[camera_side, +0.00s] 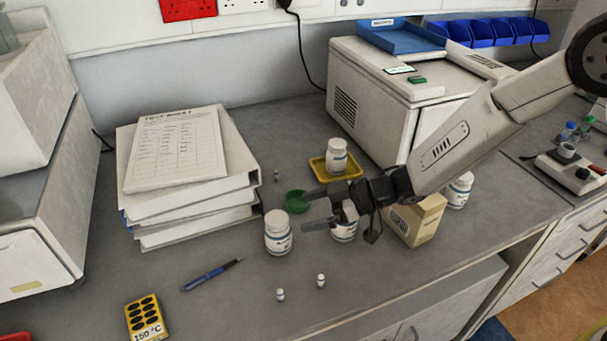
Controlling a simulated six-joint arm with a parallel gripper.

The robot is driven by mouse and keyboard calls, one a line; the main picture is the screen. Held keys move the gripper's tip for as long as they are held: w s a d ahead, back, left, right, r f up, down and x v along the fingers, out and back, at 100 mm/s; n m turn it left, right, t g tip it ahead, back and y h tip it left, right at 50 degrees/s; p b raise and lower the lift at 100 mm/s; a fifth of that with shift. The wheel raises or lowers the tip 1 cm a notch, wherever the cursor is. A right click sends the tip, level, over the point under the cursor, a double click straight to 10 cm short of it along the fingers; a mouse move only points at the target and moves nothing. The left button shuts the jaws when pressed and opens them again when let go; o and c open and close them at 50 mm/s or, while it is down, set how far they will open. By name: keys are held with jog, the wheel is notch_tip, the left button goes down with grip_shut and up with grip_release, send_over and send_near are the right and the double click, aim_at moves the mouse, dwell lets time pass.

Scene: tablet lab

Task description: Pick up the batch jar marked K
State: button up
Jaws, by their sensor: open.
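My gripper (306,211) reaches in from the right with its two dark fingers apart and pointing left. A white jar (278,232) with a printed label stands upright just left of the fingertips. A second white jar (344,232) is partly hidden behind or under my gripper; I cannot tell whether it touches the fingers. A third white jar (336,153) stands in a yellow tray (318,167) behind the gripper. A fourth white jar (459,189) stands at the right, partly hidden by my arm. The label letters are too small to read, so I cannot tell which is K.
A green bowl (296,202) sits near the fingertips. A cardboard box (416,220) stands right of the gripper. Stacked binders (195,215) are at left, a white machine (365,110) behind.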

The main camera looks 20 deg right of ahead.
aim_at(275, 218)
jog(key=shift+x, duration=1.25)
jog(key=shift+x, duration=2.6)
jog(key=c, duration=1.3)
jog(key=shift+r, duration=0.2)
